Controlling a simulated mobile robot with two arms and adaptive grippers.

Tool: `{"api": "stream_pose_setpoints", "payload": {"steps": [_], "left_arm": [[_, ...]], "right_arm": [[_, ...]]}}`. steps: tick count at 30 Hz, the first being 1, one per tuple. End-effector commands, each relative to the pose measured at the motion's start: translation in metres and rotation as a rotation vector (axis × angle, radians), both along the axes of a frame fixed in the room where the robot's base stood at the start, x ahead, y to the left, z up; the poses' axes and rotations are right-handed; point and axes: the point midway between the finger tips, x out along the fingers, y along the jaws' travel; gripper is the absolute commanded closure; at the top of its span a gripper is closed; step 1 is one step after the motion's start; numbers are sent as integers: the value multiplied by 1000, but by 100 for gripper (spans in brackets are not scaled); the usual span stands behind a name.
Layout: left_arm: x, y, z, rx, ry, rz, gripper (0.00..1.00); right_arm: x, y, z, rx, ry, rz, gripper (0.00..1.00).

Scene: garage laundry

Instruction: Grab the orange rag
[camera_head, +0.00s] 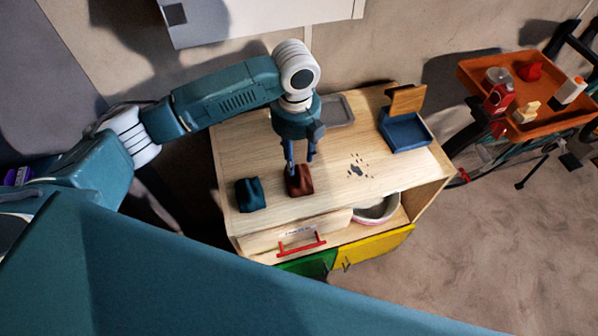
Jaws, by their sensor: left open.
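A crumpled rust-orange rag (301,184) lies on the wooden cabinet top (240,150), near its front edge. My left gripper (300,166) points down just over the rag with its fingers apart. The fingertips overlap the rag's upper part in the picture; I cannot tell whether they touch it. A crumpled teal rag (249,195) lies to the left of the orange one. My right gripper is not in view.
Dark specks (357,170) lie right of the rag. A grey tray (338,111) and a blue tray (407,134) with a wooden board stand farther back. The drawer (285,238) has a red handle. A white basin (378,211) sits on the shelf. An orange tray (487,85) holds bottles at right.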

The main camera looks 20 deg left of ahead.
Motion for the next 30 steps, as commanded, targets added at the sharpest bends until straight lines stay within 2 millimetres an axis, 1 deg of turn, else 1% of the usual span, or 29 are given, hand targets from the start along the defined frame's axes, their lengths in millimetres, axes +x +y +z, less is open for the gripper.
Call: {"api": "stream_pose_setpoints", "payload": {"steps": [1,3,6,8,11,16,18,21,29,30], "left_arm": [[-2,0,-9,0,6,0,57],[-1,0,-19,0,4,3,57],[0,0,-30,0,1,4,57],[0,-1,-34,-1,0,3,57],[-1,-2,-41,-2,1,3,57],[-1,-5,-65,-1,3,4,57],[0,-5,-76,-1,0,4,57],[0,-5,-85,-1,0,4,57],[1,-5,-88,-2,-3,3,57],[1,-5,-88,-2,-3,3,65]], "right_arm": [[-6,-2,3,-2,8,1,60],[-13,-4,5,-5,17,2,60],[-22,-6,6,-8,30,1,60],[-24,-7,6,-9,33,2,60],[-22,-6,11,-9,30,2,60],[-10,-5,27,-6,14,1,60],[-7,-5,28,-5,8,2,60],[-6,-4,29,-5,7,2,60],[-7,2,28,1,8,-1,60],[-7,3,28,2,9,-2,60]]}}
